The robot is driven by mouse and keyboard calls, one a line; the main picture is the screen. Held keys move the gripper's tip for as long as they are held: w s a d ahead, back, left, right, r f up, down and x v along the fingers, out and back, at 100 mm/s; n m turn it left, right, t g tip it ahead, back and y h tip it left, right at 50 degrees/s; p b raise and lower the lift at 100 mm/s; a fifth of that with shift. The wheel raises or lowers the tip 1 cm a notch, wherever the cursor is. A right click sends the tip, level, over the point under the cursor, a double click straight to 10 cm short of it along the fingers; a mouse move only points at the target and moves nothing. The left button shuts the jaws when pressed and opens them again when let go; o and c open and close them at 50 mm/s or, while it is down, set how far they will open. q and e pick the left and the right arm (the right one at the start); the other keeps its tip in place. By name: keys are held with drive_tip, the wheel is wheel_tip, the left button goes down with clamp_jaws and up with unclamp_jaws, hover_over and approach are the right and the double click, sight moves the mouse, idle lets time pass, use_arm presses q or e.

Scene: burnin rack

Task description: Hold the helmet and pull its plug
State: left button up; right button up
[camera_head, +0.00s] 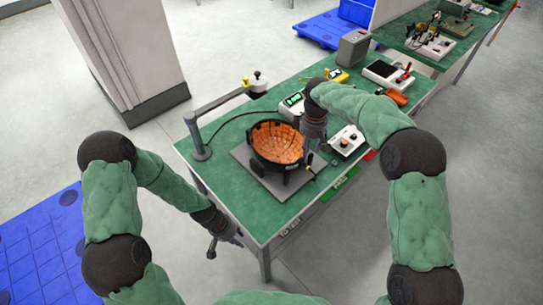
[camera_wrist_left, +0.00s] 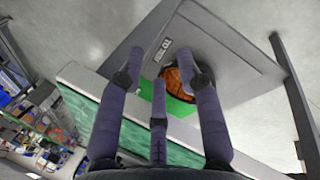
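The helmet (camera_head: 280,143) is a black open bowl with an orange padded inside. It lies hollow side up on a grey plate (camera_head: 243,157) on the green table. A small black and yellow piece (camera_head: 308,161) sits at its right rim; I cannot tell if it is the plug. My right gripper (camera_head: 314,138) points down close beside the helmet's right rim; its fingertips are hard to make out. My left gripper (camera_head: 224,244) is low, off the table's front left edge and apart from the helmet. In the left wrist view its fingers (camera_wrist_left: 160,85) are spread and empty.
A grey post (camera_head: 202,151) with a side arm stands at the table's left edge. A white box with knobs (camera_head: 346,141) lies right of the helmet. Several instruments stand farther back on the table (camera_head: 231,137). A blue pallet (camera_head: 42,245) lies on the floor at left.

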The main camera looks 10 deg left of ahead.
sight(273, 169)
use_arm(q)
drive_tip(key=w+a+r+m+y, duration=0.1)
drive_tip(key=w+a+r+m, duration=0.15)
drive_tip(key=a+r, duration=0.3)
drive_tip(key=w+d+r+m, duration=0.2)
drive_tip(key=w+m, duration=0.1)
drive_tip(key=w, duration=0.1)
drive_tip(key=w+d+r+m+y, duration=0.1)
drive_tip(key=w+d+r+m, duration=0.1)
drive_tip(key=w+m, duration=0.2)
drive_tip(key=w+d+r+m+t, duration=0.1)
drive_tip(key=w+d+r+m, duration=0.1)
drive_tip(key=w+r+m, duration=0.1)
drive_tip(key=shift+w+d+r+m+y, duration=0.15)
drive_tip(key=shift+w+m, duration=0.2)
drive_tip(key=shift+w, duration=0.3)
drive_tip(key=shift+w+f+m+y, duration=0.15)
drive_tip(key=shift+w+m, duration=0.15)
drive_tip(key=shift+w, duration=0.35)
drive_tip(key=w+d+r+m+t, duration=0.2)
drive_tip(key=w+d+r+m, duration=0.5)
drive_tip(key=d+r+m, duration=0.15)
drive_tip(key=shift+y, duration=0.5)
drive_tip(key=x, duration=0.7)
drive_tip(key=d+x, duration=0.1)
drive_tip(key=x, duration=0.3)
drive_tip(key=shift+s+f, duration=0.25)
drive_tip(key=shift+s, duration=0.05)
clamp_jaws()
